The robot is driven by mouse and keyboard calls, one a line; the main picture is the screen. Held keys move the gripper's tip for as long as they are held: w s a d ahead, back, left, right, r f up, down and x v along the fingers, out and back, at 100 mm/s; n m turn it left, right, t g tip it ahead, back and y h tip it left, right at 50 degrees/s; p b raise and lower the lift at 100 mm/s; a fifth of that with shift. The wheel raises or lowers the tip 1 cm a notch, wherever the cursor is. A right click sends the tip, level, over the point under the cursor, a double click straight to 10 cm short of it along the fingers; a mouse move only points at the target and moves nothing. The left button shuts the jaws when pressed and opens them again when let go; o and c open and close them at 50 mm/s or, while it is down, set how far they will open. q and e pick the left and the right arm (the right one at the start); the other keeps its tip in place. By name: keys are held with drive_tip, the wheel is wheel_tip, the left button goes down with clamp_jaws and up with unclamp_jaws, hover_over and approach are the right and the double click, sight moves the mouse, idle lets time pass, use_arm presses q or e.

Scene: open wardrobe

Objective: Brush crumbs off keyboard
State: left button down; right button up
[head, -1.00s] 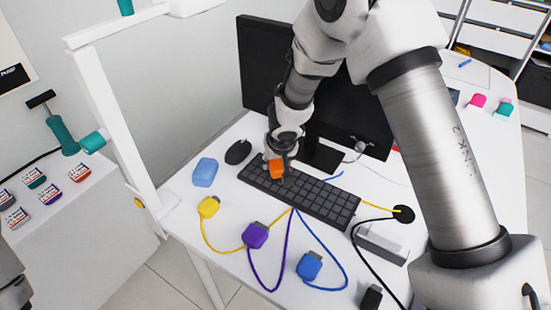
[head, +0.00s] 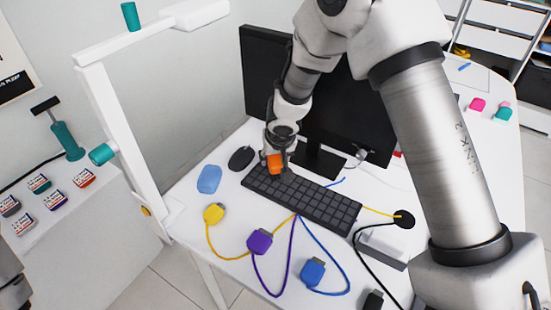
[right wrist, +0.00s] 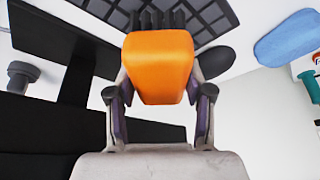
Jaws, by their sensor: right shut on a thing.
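The dark keyboard (head: 315,203) lies at an angle on the white desk, its far left end beneath my right gripper (head: 276,156). The right gripper is shut on an orange brush (head: 274,165). In the right wrist view, the brush (right wrist: 158,65) sits between both fingers, its dark bristles toward the keyboard (right wrist: 205,14). I cannot tell whether the bristles touch the keys. No crumbs can be made out at this size. My left gripper is not in view; only a bit of my left arm shows at the left edge.
A monitor (head: 350,125) stands behind the keyboard. A black mouse (head: 241,158) and a blue block (head: 209,179) lie left of it. Yellow (head: 214,214), purple (head: 259,241) and blue (head: 312,271) plugs with cables lie in front. A white post (head: 122,150) rises at left.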

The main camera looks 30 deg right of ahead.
drive_tip(key=shift+r+p, duration=0.35)
drive_tip(key=shift+r, duration=0.4)
wheel_tip(320, 180, up, 2)
drive_tip(key=shift+w+p, duration=0.15)
drive_tip(key=shift+p, duration=0.85)
drive_tip(key=shift+r+p, duration=0.5)
drive_tip(key=shift+r, duration=0.2)
drive_tip(key=shift+f, duration=0.1)
